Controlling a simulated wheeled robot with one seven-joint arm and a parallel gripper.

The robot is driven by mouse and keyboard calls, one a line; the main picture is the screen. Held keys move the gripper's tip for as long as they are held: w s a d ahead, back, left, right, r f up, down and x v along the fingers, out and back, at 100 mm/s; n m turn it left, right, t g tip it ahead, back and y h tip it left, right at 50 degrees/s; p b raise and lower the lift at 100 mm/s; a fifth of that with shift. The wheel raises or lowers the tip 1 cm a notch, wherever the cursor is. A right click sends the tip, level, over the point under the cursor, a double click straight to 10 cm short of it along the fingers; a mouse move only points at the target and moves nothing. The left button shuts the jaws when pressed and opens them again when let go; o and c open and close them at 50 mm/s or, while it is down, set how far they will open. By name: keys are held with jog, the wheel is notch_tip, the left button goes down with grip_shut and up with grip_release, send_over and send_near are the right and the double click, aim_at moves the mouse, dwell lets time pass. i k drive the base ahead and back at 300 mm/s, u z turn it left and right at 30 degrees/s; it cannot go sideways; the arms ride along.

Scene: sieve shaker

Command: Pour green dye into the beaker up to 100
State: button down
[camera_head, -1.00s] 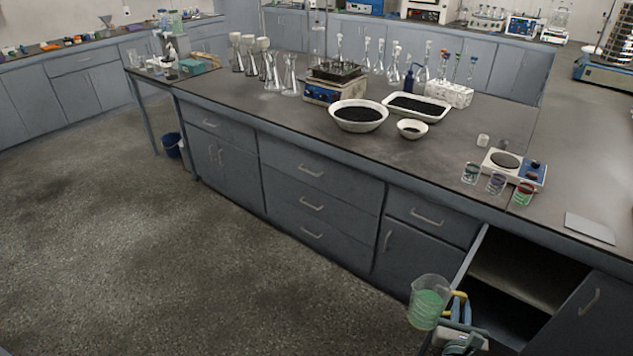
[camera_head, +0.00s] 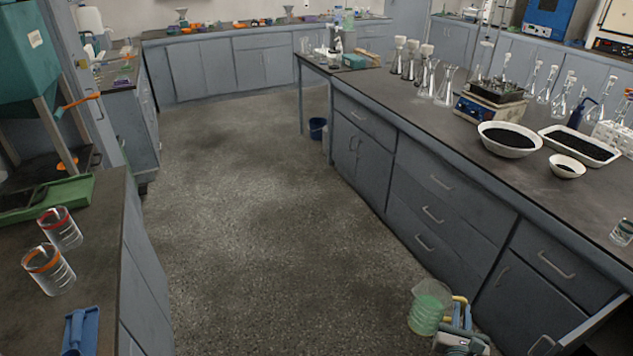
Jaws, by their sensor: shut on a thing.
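My gripper (camera_head: 455,314), with blue and yellow at its fingers, is shut on a clear beaker (camera_head: 430,291) holding green liquid (camera_head: 425,316). It holds the beaker nearly upright over the open floor, left of the main bench. Its grip is partly hidden behind the beaker, and the scale is too small to read. Two empty-looking clear beakers stand on the left counter: one with a red band (camera_head: 60,229), one with an orange band (camera_head: 49,270). A small glass with dark green contents (camera_head: 622,233) shows at the right edge, on the main bench.
The left counter (camera_head: 107,262) bears a green machine base (camera_head: 48,200) and a blue object (camera_head: 80,330). The main bench (camera_head: 420,118) carries flasks, a stirrer-like device (camera_head: 490,107) and bowls of black grains (camera_head: 510,139). The floor (camera_head: 230,220) between is clear.

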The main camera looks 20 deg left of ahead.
aim_at(45, 263)
jog(key=u, duration=0.65)
jog(key=i, duration=2.1)
jog(key=u, duration=3.3)
